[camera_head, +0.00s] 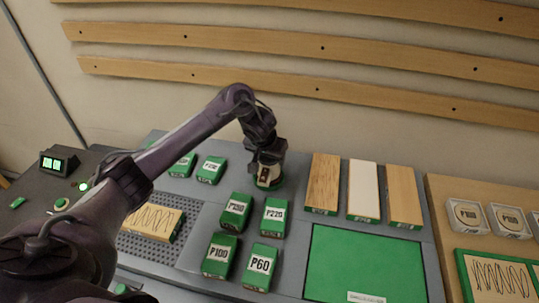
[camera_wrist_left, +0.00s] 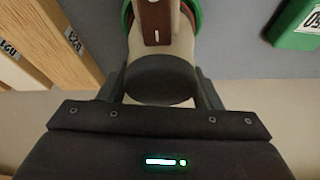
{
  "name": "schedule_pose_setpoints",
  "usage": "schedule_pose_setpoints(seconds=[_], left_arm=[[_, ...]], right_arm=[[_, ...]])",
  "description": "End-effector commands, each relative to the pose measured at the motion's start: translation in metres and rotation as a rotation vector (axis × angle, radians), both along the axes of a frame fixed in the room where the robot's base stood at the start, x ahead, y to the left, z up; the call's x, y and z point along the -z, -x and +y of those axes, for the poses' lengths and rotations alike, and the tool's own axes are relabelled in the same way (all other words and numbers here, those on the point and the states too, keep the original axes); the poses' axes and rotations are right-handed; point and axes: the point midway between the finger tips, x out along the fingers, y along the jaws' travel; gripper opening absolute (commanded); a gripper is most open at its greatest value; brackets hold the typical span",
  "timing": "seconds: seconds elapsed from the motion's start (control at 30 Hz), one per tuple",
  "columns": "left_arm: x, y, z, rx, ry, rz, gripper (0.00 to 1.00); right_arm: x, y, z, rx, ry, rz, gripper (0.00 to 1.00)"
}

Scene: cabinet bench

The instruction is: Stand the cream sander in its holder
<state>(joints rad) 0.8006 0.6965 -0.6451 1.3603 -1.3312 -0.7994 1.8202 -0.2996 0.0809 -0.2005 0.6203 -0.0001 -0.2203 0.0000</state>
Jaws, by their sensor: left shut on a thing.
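The cream sander (camera_head: 270,172) is upright at the back of the bench, with a brown panel on its side. It also shows in the left wrist view (camera_wrist_left: 178,42), with a black round end towards me. My left gripper (camera_head: 266,154) is shut on the sander's upper part, from above; its fingers flank the black end in the left wrist view (camera_wrist_left: 162,88). A green ring (camera_head: 277,184), apparently the holder, shows around the sander's lower end. The sander's base is hidden, so I cannot tell whether it is fully seated. My right gripper is out of view.
Several green labelled sandpaper blocks, such as P60 (camera_head: 260,266), stand in front and to the left. Wooden and white boards (camera_head: 363,188) lie to the right, behind a green mat (camera_head: 350,262). A sanding board (camera_head: 154,219) lies at left.

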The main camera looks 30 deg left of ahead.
Motion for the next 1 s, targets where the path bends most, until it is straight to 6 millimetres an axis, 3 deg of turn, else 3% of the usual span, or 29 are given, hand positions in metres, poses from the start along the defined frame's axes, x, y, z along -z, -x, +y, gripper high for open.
schedule_pose_setpoints(seconds=[1.0], left_arm=[[0.012,-0.001,0.000,-0.001,0.001,-0.003,0.37]], right_arm=[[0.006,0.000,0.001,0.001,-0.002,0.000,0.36]])
